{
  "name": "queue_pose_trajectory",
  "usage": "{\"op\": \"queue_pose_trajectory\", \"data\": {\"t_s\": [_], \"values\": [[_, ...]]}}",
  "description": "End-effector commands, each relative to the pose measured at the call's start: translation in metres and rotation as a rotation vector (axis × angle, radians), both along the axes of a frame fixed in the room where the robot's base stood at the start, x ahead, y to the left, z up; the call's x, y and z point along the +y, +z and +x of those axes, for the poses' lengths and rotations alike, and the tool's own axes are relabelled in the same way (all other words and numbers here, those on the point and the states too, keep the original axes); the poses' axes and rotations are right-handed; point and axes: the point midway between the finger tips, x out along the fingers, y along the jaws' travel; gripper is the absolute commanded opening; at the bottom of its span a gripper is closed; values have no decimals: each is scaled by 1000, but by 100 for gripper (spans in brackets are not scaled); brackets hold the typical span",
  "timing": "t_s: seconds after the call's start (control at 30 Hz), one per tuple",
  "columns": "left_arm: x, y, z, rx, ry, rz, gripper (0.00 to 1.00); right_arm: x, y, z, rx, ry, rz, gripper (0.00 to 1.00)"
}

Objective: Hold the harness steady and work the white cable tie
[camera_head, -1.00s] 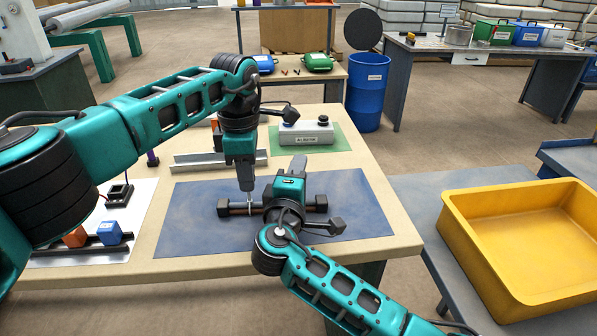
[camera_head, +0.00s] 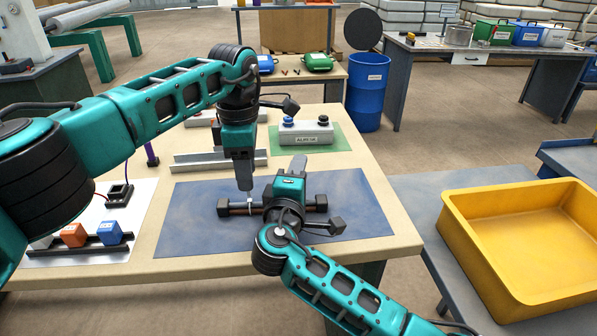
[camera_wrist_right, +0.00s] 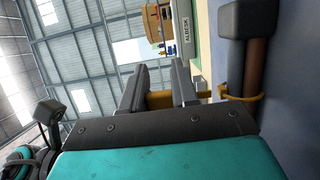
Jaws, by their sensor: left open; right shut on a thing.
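The harness (camera_head: 232,208), a dark bar with black end blocks, lies on the blue mat (camera_head: 190,230). The white cable tie (camera_head: 249,206) loops around it left of its middle. My left gripper (camera_head: 244,188) points down just above the tie, open; the gap between its fingers is too small to see. My right gripper (camera_head: 288,196) is shut on the harness and covers its middle. The right wrist view shows its fingers (camera_wrist_right: 160,88) with a yellow-brown piece between them. There a brown bar with a dark end block and a yellowish band (camera_wrist_right: 245,97) stands to the right.
A metal rail (camera_head: 190,163) lies behind the blue mat. Orange (camera_head: 74,236) and blue (camera_head: 109,233) blocks sit at the left. A yellow bin (camera_head: 460,248) stands at the right. The mat's front is clear.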

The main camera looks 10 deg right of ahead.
Motion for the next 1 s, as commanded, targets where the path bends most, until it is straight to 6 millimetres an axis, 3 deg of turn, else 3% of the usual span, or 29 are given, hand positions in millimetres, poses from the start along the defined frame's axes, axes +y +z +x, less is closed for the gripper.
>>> {"op": "queue_pose_trajectory", "data": {"t_s": [0.27, 0.8, 1.0], "values": [[0, 6, 0, -1, 0, 0, 43, 0, -3, -1, 7, -1, 0, 0], [0, 48, 0, -1, 0, 1, 43, 0, -3, 0, 7, -1, 0, 0], [0, 50, 0, 1, 0, 0, 43, 0, -3, 0, 7, -1, 0, 0]]}}
